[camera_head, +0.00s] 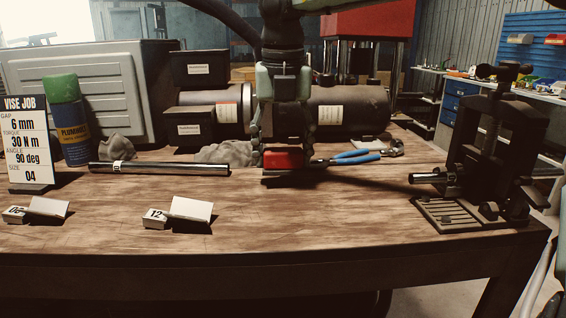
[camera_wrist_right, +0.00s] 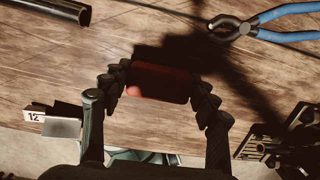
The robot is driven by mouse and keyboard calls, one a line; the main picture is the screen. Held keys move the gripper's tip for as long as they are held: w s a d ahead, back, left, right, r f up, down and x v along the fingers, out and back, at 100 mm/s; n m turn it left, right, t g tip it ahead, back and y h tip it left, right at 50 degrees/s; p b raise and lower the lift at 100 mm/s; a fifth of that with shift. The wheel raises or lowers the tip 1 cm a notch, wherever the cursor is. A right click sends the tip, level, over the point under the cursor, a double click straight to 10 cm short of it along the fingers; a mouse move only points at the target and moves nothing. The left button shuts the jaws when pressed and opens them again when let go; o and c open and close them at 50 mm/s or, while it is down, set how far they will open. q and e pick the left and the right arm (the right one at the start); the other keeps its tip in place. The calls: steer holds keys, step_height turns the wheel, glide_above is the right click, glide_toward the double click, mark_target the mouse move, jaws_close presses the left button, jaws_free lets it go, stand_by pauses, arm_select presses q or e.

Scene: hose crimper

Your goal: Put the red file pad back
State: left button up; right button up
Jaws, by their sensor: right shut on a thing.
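The red file pad (camera_head: 284,159) is a small red block at the middle of the workbench, between my right gripper's fingers. My right gripper (camera_head: 284,140) reaches down from above and is shut on it. In the right wrist view the pad (camera_wrist_right: 163,82) lies in dark shadow between the two fingers of the gripper (camera_wrist_right: 162,88), one on each side. A dark patch lies just below the pad in the head view; I cannot tell whether the pad touches the bench. My left gripper is not in view.
Blue-handled pliers (camera_head: 350,158) lie just right of the pad. A metal tube (camera_head: 160,169) and a grey rag (camera_head: 228,153) lie to the left. A black vise press (camera_head: 486,150) stands at the right. Number 12 card (camera_head: 190,209) is in front. The front middle of the bench is clear.

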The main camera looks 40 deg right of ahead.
step_height(320, 180, down, 3)
steer(key=shift+r, duration=0.2)
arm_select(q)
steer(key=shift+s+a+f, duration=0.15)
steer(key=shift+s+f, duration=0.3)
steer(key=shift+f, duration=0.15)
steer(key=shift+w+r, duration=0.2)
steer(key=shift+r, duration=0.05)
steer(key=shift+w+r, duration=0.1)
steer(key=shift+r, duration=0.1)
arm_select(e)
steer(key=shift+f, duration=0.1)
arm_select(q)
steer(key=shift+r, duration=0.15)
arm_select(e)
steer(key=o, duration=1.4)
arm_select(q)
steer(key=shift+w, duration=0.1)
